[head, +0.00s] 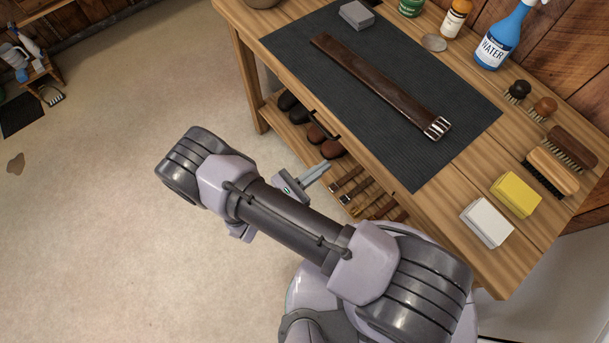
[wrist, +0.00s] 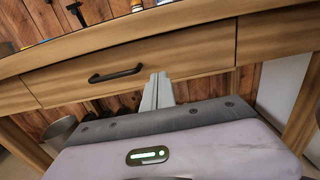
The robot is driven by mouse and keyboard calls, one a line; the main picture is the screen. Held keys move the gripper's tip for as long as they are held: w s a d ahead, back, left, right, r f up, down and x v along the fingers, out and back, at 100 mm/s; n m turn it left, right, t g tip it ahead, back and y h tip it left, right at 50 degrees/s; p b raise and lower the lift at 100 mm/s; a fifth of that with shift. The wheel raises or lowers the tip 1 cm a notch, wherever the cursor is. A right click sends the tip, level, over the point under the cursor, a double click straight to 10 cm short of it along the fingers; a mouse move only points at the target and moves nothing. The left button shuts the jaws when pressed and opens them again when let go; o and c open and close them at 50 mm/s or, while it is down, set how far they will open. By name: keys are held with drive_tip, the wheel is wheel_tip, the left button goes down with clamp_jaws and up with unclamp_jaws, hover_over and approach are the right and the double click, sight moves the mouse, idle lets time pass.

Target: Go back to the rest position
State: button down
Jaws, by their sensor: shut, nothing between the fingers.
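My gripper (head: 318,172) is beside the front of the wooden workbench (head: 470,242) in the head view, lower than its top. Its fingers are together with nothing between them. In the wrist view my gripper (wrist: 158,82) points at the bench's drawer front (wrist: 190,58), with the dark drawer handle (wrist: 116,74) just to its left. I cannot tell exactly how far the fingertips are from the drawer front.
On the bench, a dark mat (head: 290,45) bears a brown leather strap (head: 375,82) and a grey block (head: 357,15). A blue spray bottle (head: 500,40), brushes, a yellow sponge (head: 515,195) and a white block (head: 486,222) stand right. Open floor (head: 110,230) lies left.

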drive_tip(key=v, duration=0.5)
drive_tip(key=s+d+r+m+g+y, duration=0.1)
drive_tip(key=s+d+r+m+y, duration=0.1)
drive_tip(key=r+m+y, duration=0.3)
drive_tip(key=s+d+r+m+g+y, duration=0.1)
drive_tip(key=r+m+y, duration=0.5)
drive_tip(key=r+m, duration=0.8)
drive_tip(key=s+d+r+m+g+y, duration=0.2)
drive_tip(key=s+d+r+m+y, duration=0.2)
drive_tip(key=r+m, duration=0.6)
wheel_tip(320, 180, up, 8)
drive_tip(key=shift+s+f+y, duration=0.1)
drive_tip(key=shift+s+y, duration=0.1)
drive_tip(key=shift+y, duration=0.8)
